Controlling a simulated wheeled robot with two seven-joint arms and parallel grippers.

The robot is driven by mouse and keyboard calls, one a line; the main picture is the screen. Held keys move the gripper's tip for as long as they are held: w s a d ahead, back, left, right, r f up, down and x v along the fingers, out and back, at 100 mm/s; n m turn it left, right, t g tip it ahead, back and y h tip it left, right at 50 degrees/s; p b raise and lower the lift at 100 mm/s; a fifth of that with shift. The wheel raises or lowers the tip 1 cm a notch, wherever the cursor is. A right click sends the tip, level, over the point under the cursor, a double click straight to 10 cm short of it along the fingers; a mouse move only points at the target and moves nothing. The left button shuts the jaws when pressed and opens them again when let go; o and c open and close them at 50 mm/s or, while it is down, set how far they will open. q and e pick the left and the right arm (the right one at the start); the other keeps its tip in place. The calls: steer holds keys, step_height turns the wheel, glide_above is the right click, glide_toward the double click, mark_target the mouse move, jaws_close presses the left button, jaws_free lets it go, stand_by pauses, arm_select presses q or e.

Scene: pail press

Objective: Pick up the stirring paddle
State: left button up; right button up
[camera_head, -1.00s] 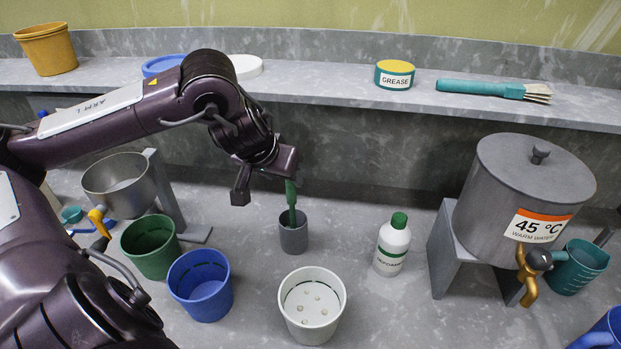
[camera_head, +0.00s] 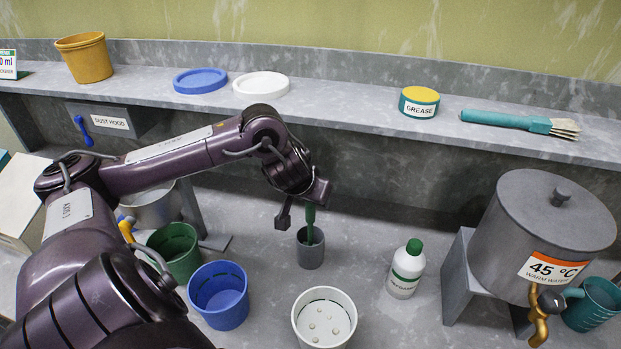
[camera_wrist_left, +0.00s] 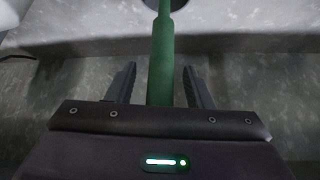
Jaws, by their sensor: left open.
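The stirring paddle has a green handle (camera_head: 310,222) that stands upright in a small grey cup (camera_head: 310,250) on the bench; its lower end is hidden inside the cup. My left gripper (camera_head: 298,212) is open at the upper part of the handle. In the left wrist view the green handle (camera_wrist_left: 162,62) lies between the two dark fingers of my left gripper (camera_wrist_left: 160,85), with a gap on each side. My right gripper is not in view.
A blue pail (camera_head: 218,297), a green pail (camera_head: 176,252) and a white pail (camera_head: 325,320) stand near the cup. A white bottle (camera_head: 406,270) and a grey warm-water tank (camera_head: 540,235) stand to the right. The shelf (camera_head: 350,115) runs behind.

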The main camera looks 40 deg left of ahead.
arm_select(q)
steer(key=shift+w+f, duration=0.1)
steer(key=shift+f, duration=0.05)
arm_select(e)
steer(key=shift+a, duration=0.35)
arm_select(q)
jaws_close()
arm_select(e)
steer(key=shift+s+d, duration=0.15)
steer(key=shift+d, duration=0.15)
